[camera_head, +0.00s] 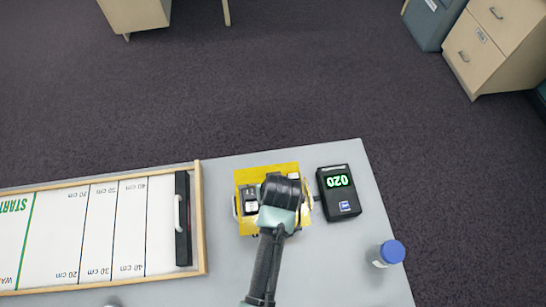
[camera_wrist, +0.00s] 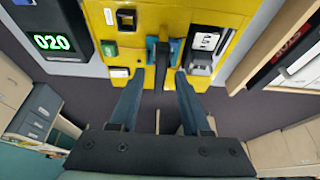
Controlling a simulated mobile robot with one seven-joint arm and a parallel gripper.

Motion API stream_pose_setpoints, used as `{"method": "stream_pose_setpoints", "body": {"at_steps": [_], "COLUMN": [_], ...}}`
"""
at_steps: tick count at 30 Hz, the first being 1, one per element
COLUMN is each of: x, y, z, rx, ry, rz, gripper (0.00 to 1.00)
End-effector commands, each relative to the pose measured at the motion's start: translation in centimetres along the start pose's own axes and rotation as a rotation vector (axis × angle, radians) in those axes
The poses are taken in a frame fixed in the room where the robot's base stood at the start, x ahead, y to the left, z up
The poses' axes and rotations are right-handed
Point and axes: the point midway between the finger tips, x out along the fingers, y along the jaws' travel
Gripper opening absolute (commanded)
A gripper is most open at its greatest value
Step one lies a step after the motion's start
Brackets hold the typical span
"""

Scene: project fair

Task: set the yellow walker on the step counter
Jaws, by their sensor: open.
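The yellow walker (camera_head: 247,176) is a flat yellow body with small black, white and green parts on it. It sits on the grey table, left of the step counter (camera_head: 339,193), a black box with a green 020 display. In the wrist view the walker (camera_wrist: 178,12) fills the top middle, and the counter (camera_wrist: 52,42) is at the upper left. My gripper (camera_head: 285,196) is over the walker and hides its middle. In the wrist view my gripper (camera_wrist: 160,76) is open, its fingertips on either side of a narrow dark upright part of the walker. Contact cannot be told.
A blue-capped bottle (camera_head: 390,253) stands at the table's right edge. Wooden cabinets stand on the carpet beyond.

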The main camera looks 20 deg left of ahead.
Motion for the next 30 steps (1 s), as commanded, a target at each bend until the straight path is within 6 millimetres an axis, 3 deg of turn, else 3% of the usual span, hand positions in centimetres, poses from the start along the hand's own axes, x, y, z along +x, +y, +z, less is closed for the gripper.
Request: {"method": "stream_pose_setpoints", "body": {"at_steps": [8, 21, 30], "x": [-2.8, -11.1, -13.1], "y": [0.1, 0.0, 0.0], "z": [-0.6, -0.5, -0.5], "rx": [0.001, 0.000, 0.001], "ry": [0.003, 0.003, 0.000], "rz": [0.001, 0.001, 0.000], "gripper": [0.47, 0.47, 0.47]}}
